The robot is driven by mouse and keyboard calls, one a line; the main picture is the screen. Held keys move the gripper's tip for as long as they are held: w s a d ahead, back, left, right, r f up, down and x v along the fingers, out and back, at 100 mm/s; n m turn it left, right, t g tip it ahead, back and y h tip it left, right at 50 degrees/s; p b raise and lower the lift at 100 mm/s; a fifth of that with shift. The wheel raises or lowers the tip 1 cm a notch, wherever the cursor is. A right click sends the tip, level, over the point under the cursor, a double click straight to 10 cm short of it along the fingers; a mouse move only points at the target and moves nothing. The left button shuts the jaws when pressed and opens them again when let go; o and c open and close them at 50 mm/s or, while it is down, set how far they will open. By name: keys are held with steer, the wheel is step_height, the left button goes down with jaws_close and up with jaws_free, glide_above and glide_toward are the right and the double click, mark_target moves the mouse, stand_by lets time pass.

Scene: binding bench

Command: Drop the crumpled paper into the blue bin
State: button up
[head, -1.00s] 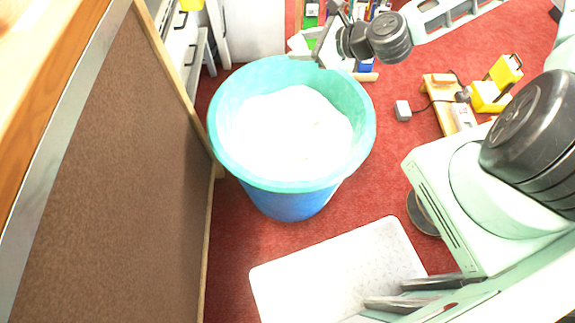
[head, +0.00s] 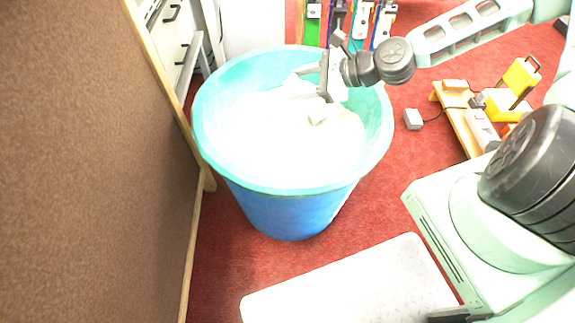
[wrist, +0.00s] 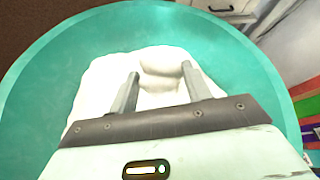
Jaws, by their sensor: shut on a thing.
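The blue bin (head: 288,213) stands on the red floor, with a teal rim and a white filling inside. My gripper (head: 308,83) is over the bin, inside its rim toward the back in the head view. It is shut on the crumpled paper (head: 298,88), a white lump that is hard to tell from the white filling behind it. In the wrist view, the paper (wrist: 160,60) shows between the two fingers of my gripper (wrist: 159,78), with the white filling and the bin's teal wall (wrist: 60,55) around it.
A brown panel (head: 90,190) with a wooden edge stands close at the bin's left. A white bin or tray (head: 350,285) is in front. A wooden board with yellow items (head: 512,95) lies at the right. Colourful upright items (head: 345,20) are behind the bin.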

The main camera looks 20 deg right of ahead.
steer(key=shift+f+b, duration=1.6)
steer(key=o, duration=1)
steer(key=shift+p+v, duration=3.6)
steer(key=shift+v, duration=5.1)
steer(key=shift+f, duration=0.1)
